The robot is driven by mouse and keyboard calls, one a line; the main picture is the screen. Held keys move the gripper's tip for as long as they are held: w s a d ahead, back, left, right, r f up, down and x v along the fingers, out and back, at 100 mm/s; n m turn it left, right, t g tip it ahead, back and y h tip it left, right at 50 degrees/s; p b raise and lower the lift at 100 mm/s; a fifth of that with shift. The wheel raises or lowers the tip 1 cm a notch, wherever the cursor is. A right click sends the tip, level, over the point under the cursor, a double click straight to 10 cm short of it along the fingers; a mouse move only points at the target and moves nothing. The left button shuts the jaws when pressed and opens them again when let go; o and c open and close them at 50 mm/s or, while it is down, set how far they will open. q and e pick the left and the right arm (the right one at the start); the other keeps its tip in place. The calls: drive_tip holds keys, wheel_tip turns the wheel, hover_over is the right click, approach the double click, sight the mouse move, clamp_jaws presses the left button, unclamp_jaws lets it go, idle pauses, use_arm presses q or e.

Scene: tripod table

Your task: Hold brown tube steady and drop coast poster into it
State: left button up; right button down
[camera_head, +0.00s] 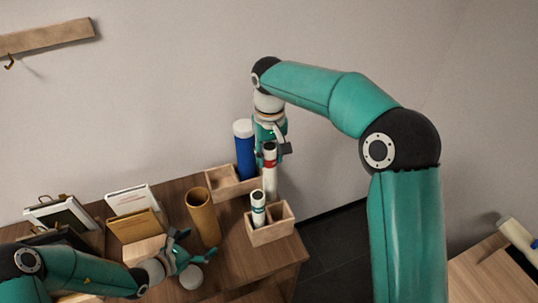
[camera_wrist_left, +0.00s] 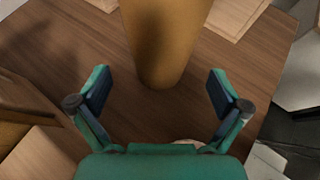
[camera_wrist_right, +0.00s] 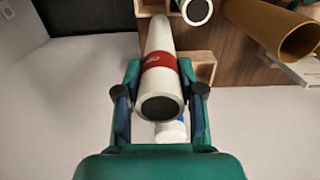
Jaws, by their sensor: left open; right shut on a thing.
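The brown tube (camera_head: 203,220) stands upright on the table with its open end up. My left gripper (camera_head: 198,247) is open in front of it; in the left wrist view the tube (camera_wrist_left: 163,40) stands just beyond the spread fingers, apart from them. My right gripper (camera_head: 271,150) is shut on the upper part of a white rolled poster with a red band (camera_head: 270,170). This roll also shows in the right wrist view (camera_wrist_right: 160,90). It is upright at the wooden box; whether its lower end is still inside is unclear. I cannot read its label.
A second white roll with a dark label (camera_head: 258,208) stands in the front wooden box (camera_head: 272,234). Frames and a card (camera_head: 130,199) stand left of the brown tube.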

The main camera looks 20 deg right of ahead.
use_arm(q)
drive_tip(key=b+x, duration=0.2)
drive_tip(key=x, duration=0.1)
drive_tip(key=shift+f, duration=0.15)
drive_tip(key=shift+w+d, duration=0.2)
drive_tip(key=shift+d, duration=0.05)
drive_tip(key=c, duration=1.1)
